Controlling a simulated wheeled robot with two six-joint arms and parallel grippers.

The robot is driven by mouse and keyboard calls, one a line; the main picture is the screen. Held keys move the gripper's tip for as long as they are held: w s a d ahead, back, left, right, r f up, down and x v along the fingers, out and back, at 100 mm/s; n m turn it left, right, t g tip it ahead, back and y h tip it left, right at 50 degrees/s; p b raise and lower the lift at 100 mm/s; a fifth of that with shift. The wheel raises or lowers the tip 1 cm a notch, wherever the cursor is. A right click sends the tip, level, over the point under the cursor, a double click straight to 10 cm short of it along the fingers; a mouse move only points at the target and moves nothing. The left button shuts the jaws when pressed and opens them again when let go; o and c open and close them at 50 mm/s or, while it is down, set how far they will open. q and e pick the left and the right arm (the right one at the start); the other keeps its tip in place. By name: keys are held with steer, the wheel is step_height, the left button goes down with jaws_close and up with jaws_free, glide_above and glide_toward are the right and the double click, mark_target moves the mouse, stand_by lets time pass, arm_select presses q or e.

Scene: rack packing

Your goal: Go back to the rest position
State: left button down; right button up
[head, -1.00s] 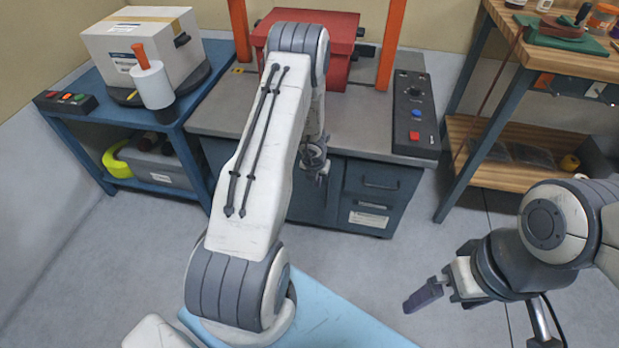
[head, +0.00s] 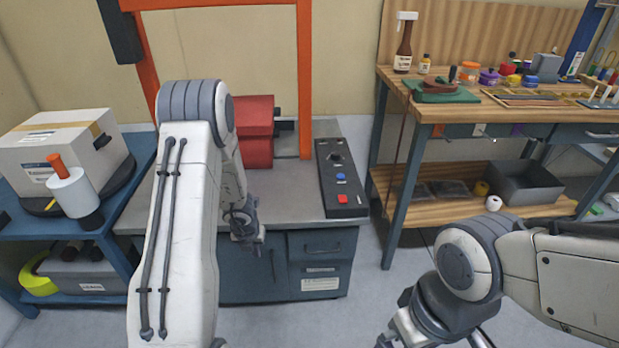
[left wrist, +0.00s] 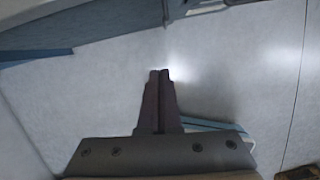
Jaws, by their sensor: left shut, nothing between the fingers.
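My left gripper (head: 262,262) hangs below its raised forearm, in front of the grey workbench's blue cabinet in the head view. In the left wrist view its two dark fingers (left wrist: 160,74) are together, with nothing between them and pale floor beyond. My right arm (head: 466,262) comes in from the right, and its gripper end (head: 398,334) is cut off by the bottom edge, so its fingers are hidden.
A grey workbench (head: 290,205) with a red machine (head: 256,140), orange posts and a control box (head: 340,180) stands ahead. A blue cart (head: 128,192) with a white carton (head: 62,150) is left. A wooden bench (head: 470,108) is right. Floor between is clear.

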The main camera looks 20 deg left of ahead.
arm_select(q)
steer(key=w+d+r+m+t+h, duration=0.1)
steer(key=d+r+m, duration=0.4)
steer(key=d+m, duration=0.15)
steer(key=w+d+r+m+h, duration=0.2)
steer(key=d+r+m, duration=0.3)
steer(key=d, duration=0.3)
steer(key=s+d+r+m+g+h, duration=0.1)
steer(key=s+d+r+m, duration=0.35)
steer(key=d+m, duration=0.25)
steer(key=s+d+r+m+h, duration=0.1)
steer(key=s+d+r+m, duration=0.35)
steer(key=d+m, duration=0.3)
steer(key=s+r+m+g+y, duration=0.1)
steer(key=s+r+m+y, duration=0.15)
steer(key=s+m, duration=0.75)
steer(key=s+r+m+g+y, duration=0.1)
steer(key=s+r+m+g, duration=0.15)
steer(key=s+m, duration=0.75)
step_height(320, 180, up, 16)
steer(key=p, duration=1.5)
steer(key=shift+a+f+t, duration=0.2)
steer(key=shift+t, duration=0.25)
